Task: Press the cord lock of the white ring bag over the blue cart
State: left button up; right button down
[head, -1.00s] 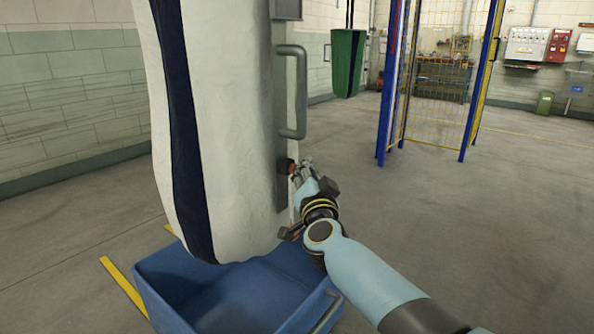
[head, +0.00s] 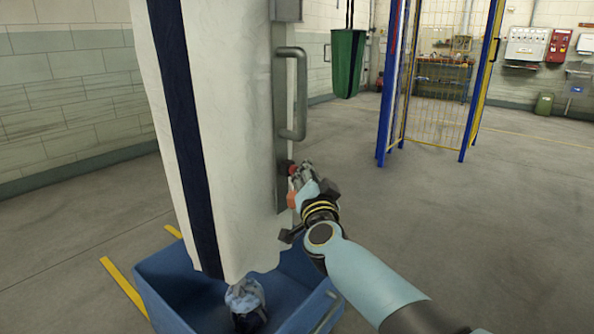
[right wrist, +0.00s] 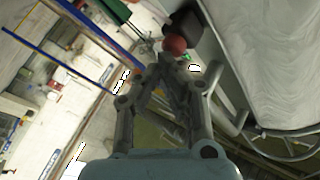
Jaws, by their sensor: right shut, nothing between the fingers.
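The white bag (head: 235,130) with a dark navy stripe hangs over the blue cart (head: 160,285). Its cord lock is a dark block with a red button (head: 286,166), on the bag's right side below a grey handle. In the right wrist view the red button (right wrist: 175,44) sits on its black block (right wrist: 184,20). My right gripper (head: 296,174) is shut and empty, its tips right at the button. I cannot tell if they touch it. A pale blue and dark bundle (head: 246,303) shows below the bag's lower edge, inside the cart. My left gripper is out of view.
A grey bar handle (head: 300,92) stands out from the bag's side just above the cord lock. A green bag (head: 348,62) hangs farther back. A blue and yellow mesh frame (head: 435,85) stands behind. The floor on the right is clear.

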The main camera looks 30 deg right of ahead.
jog(key=shift+s+d, duration=0.25)
jog(key=shift+s, duration=0.35)
jog(key=s+p, duration=0.1)
jog(key=s+d, duration=0.1)
jog(key=s, duration=0.1)
jog(key=s+d+p, duration=0.1)
jog(key=shift+s+p, duration=0.3)
dwell(0.4)
